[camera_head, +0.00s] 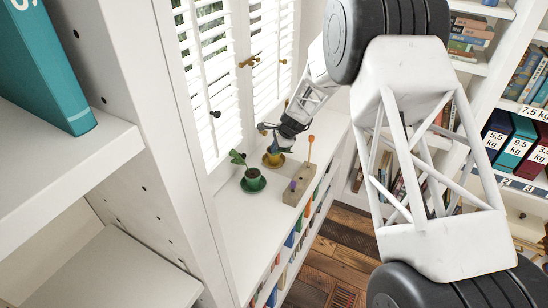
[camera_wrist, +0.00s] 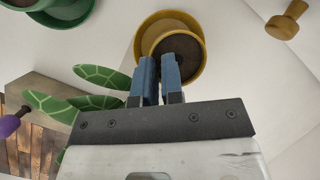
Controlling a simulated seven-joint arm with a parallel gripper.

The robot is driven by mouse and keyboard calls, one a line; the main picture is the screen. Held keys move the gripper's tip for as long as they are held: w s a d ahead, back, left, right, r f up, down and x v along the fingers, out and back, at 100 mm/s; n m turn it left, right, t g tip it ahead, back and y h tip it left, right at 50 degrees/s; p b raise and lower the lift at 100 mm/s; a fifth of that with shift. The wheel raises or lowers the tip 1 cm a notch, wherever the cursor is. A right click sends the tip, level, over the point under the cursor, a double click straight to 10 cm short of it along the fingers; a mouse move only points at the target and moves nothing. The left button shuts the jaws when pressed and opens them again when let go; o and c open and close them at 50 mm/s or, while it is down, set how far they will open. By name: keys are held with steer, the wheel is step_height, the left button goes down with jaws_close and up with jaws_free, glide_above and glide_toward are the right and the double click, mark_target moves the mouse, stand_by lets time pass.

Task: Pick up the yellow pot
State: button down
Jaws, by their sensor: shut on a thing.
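The yellow pot (camera_head: 274,157) stands at its yellow saucer (camera_head: 267,164) on the white shelf top by the window, partly hidden by my gripper (camera_head: 276,146). In the wrist view, the pot (camera_wrist: 182,46) shows from above with dark soil inside, over the wider saucer (camera_wrist: 150,28) and offset from its middle. My gripper's blue fingers (camera_wrist: 157,68) are close together at the pot's near rim and shut on it. Green patterned leaves (camera_wrist: 100,76) spread to the left of the fingers. I cannot tell whether the pot is clear of the saucer.
A green pot (camera_head: 253,179) with a plant stands on a green saucer, left and in front. A wooden block (camera_head: 298,187) with upright pegs is to the right, near the shelf's edge. Window shutters (camera_head: 210,75) rise close behind. Wooden knobs (camera_wrist: 287,20) show beyond the saucer.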

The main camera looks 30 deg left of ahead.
steer(key=shift+r, duration=0.1)
steer(key=shift+r, duration=4.95)
steer(key=shift+r, duration=0.25)
steer(key=shift+r, duration=1.2)
steer(key=f+n, duration=0.1)
steer(key=f, duration=0.3)
steer(key=f+n, duration=0.1)
steer(key=f, duration=0.4)
steer(key=shift+w+d+f+g, duration=0.1)
steer(key=shift+w+d+g, duration=0.1)
steer(key=shift+g, duration=0.2)
steer(key=shift+f, duration=0.25)
steer(key=shift+f, duration=1.25)
